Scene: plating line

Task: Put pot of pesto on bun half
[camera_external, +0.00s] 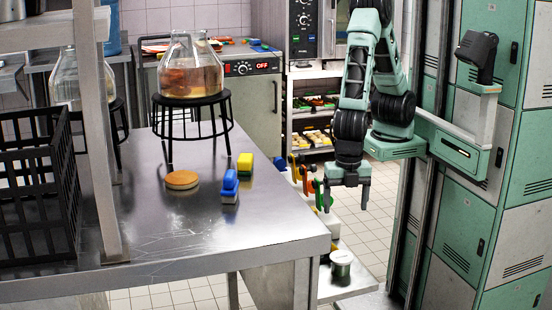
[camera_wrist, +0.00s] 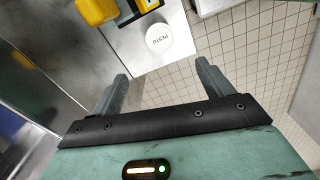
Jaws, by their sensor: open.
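The pot of pesto (camera_external: 341,264) is a small green jar with a pale lid, standing on a low grey shelf right of the metal table. In the wrist view its round white lid reads "PESTO" (camera_wrist: 158,38), beyond the fingertips. The bun half (camera_external: 182,180) is a tan disc lying on the metal table, near the black wire stand. My gripper (camera_external: 346,201) points down, open and empty, above the pot and apart from it. Both fingers also show in the wrist view (camera_wrist: 162,74). The bun half is not seen in the wrist view.
The metal table (camera_external: 200,250) has bare space in front of the bun half. Blue (camera_external: 230,182) and yellow (camera_external: 245,163) containers stand right of it. The wire stand (camera_external: 193,120) bears a glass vessel (camera_external: 190,70). A black crate (camera_external: 40,200) is left; green lockers (camera_external: 505,150) are right.

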